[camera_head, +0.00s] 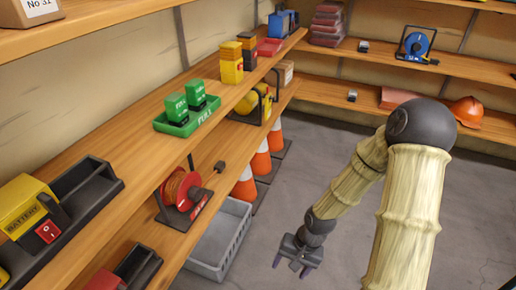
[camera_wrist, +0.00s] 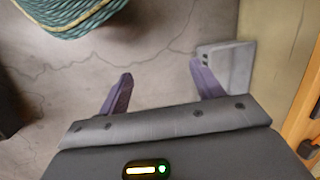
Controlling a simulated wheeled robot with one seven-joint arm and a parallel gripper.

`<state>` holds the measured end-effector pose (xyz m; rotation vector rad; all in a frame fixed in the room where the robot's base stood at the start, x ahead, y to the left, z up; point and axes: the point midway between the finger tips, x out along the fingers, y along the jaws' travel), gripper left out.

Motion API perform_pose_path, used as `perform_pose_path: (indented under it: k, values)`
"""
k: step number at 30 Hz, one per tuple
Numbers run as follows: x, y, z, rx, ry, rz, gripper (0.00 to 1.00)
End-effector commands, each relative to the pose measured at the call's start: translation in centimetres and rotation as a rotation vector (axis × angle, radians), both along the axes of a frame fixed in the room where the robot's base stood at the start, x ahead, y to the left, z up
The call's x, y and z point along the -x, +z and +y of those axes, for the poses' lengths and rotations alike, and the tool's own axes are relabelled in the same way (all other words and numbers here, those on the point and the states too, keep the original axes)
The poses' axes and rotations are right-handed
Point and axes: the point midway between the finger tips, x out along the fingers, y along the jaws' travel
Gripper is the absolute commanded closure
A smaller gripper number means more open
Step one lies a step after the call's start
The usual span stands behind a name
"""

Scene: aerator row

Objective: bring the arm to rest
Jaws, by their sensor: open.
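My arm hangs bent over the grey floor to the right of the shelves in the head view. My gripper (camera_head: 290,264) points down at its lower end, apart from the shelves. In the wrist view my gripper (camera_wrist: 160,85) shows two purple fingers spread well apart. Nothing is between them but cracked floor. The gripper touches no object that I can see.
A grey crate (camera_head: 222,240) stands on the floor just left of the gripper. Orange cones (camera_head: 262,160) stand beside the shelf. The left shelf holds a green tray (camera_head: 186,119) and a red reel (camera_head: 183,188). A coiled green hose (camera_wrist: 75,12) shows in the wrist view.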

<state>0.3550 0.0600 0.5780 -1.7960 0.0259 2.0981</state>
Motion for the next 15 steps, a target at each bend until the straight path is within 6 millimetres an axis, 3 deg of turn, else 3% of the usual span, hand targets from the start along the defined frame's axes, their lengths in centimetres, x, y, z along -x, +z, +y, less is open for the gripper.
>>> perform_pose_path:
  k: [7,15]
  values:
    - [-0.6,5.0,-3.3,0.159,0.112,-0.116,0.34]
    - [-0.5,11.1,-5.2,0.259,0.193,-0.244,0.34]
